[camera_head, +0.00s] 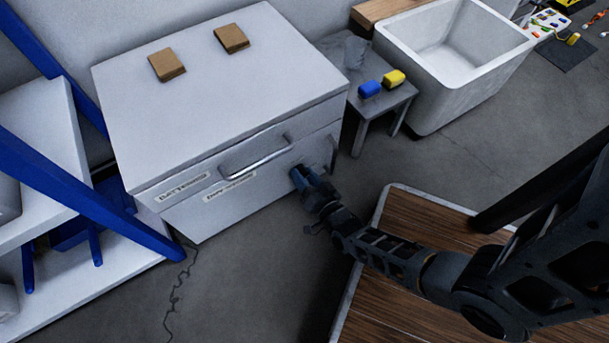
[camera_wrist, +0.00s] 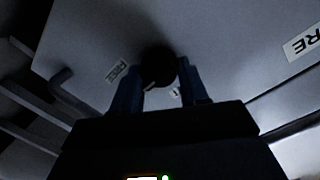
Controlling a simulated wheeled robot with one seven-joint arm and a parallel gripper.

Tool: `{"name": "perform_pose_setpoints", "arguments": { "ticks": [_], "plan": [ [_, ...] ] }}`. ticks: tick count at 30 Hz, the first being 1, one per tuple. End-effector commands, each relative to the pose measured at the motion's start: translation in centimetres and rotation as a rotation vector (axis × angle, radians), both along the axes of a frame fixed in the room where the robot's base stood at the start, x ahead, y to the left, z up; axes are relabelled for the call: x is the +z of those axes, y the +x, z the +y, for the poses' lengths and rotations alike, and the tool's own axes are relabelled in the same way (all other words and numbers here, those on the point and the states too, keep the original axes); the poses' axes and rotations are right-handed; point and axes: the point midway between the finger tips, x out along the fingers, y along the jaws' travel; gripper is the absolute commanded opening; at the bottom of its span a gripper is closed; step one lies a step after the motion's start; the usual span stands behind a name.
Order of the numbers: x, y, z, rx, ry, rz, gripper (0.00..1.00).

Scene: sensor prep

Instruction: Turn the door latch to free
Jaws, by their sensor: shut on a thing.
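The door latch is a dark round knob (camera_wrist: 158,62) on the pale door front, seen in the wrist view. My gripper (camera_wrist: 162,74) has its two blue fingers on either side of the knob, shut on it. A short pale mark shows on the knob's lower left edge. A label reading "FREE" (camera_wrist: 117,72) is to the left of the knob. In the head view my gripper (camera_head: 300,177) is at the front of the white cabinet (camera_head: 220,85), and hides the latch there.
A drawer handle (camera_head: 258,155) is above left of my gripper, and a door handle (camera_head: 332,156) is to its right. Two brown blocks lie on the cabinet top. A small table (camera_head: 398,97) with blue and yellow items and a white sink (camera_head: 430,95) stand to the right.

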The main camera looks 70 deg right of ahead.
Motion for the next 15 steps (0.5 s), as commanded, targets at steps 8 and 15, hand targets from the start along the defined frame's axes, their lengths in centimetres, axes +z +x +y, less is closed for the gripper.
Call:
{"name": "perform_pose_setpoints", "arguments": {
  "ticks": [8,15],
  "plan": [
    [0.02,0.11,0.08,0.002,0.001,-0.001,0.13],
    [0.02,0.07,0.03,0.001,0.001,-0.001,0.65]
  ]
}}
